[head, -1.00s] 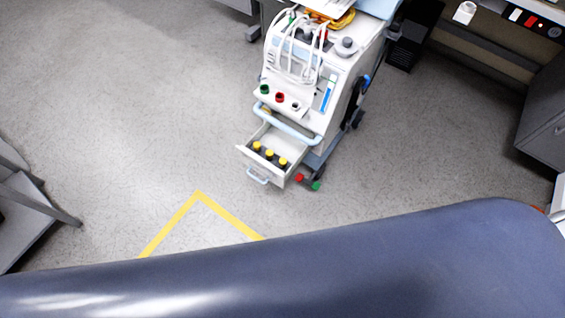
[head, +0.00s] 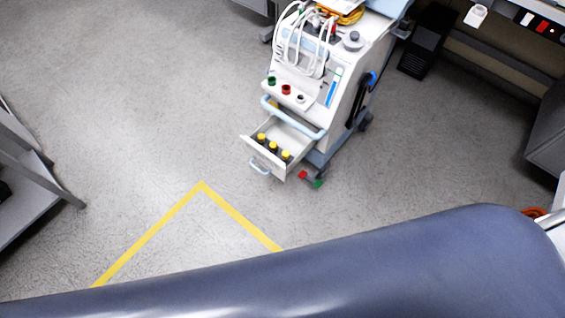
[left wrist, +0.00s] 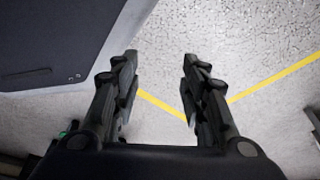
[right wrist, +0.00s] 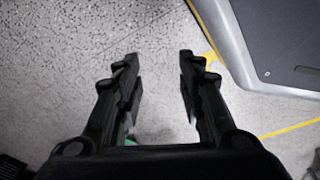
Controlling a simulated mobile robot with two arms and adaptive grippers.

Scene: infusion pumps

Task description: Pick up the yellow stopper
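Several small dark bottles with yellow stoppers stand in the open drawer of a white medical cart; one yellow stopper (head: 274,146) is in the middle, with another at each side. The drawer (head: 251,147) is pulled out toward the lower left. My left gripper (left wrist: 158,62) is open and empty above bare floor in the left wrist view. My right gripper (right wrist: 158,62) is open and empty above bare floor in the right wrist view. Neither gripper shows in the head view, and no stopper shows in the wrist views.
The cart (head: 336,111) has cables and red and green knobs. A large dark blue padded surface (head: 330,262) fills the bottom of the head view. Yellow tape (head: 150,233) marks the floor. A grey shelf (head: 35,175) stands at left. Floor left of the cart is clear.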

